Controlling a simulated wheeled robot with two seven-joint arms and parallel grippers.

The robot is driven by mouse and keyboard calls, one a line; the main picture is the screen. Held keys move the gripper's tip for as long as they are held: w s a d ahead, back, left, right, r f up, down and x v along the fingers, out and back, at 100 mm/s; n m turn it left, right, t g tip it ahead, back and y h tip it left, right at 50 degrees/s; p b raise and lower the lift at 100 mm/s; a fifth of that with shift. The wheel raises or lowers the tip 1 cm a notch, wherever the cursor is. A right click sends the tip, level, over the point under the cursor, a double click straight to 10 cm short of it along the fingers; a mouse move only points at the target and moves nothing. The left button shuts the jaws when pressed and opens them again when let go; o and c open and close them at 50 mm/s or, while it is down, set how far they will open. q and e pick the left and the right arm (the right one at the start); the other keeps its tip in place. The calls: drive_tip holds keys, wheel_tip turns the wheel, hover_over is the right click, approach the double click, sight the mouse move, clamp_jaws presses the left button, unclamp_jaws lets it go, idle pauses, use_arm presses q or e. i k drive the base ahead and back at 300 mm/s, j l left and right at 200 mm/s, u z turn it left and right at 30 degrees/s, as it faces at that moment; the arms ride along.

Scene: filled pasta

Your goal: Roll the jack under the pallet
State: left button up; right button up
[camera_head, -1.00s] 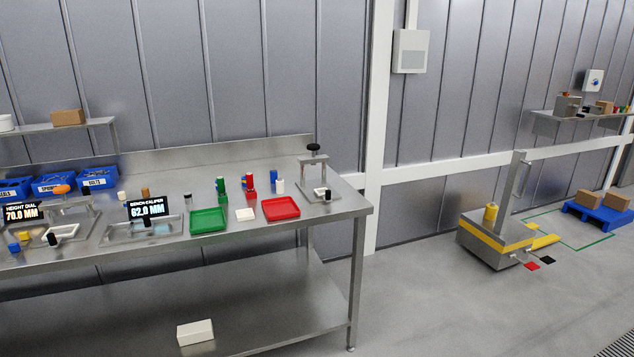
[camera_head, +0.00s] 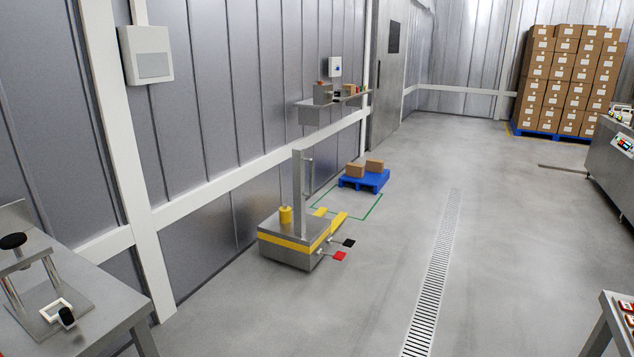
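The jack (camera_head: 296,240) stands on the floor near the left wall. It has a grey body with a yellow band, an upright mast with a handle, a yellow cylinder on top, and a red pedal (camera_head: 340,255) and a black pedal (camera_head: 348,242) at its side. Its yellow forks (camera_head: 338,220) point away from me, toward the pallet. The blue pallet (camera_head: 364,181) lies beyond the jack and carries two brown boxes (camera_head: 374,166). A gap of floor shows between the fork tips and the pallet. Neither of my grippers is in view.
A green outline (camera_head: 366,215) marks the floor before the pallet. A wall shelf (camera_head: 335,102) hangs above. A steel bench (camera_head: 100,310) is at near left, and a drain grate (camera_head: 434,275) crosses the floor. Boxes (camera_head: 568,75) stand stacked at far right. The middle floor is clear.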

sight(291, 236)
drive_tip(key=i+l+z, duration=0.35)
drive_tip(key=i, duration=0.2)
drive_tip(key=i+z, duration=0.35)
drive_tip(key=i, duration=0.2)
drive_tip(key=i+j+z, duration=0.1)
drive_tip(key=i+z, duration=0.25)
drive_tip(key=i, duration=0.25)
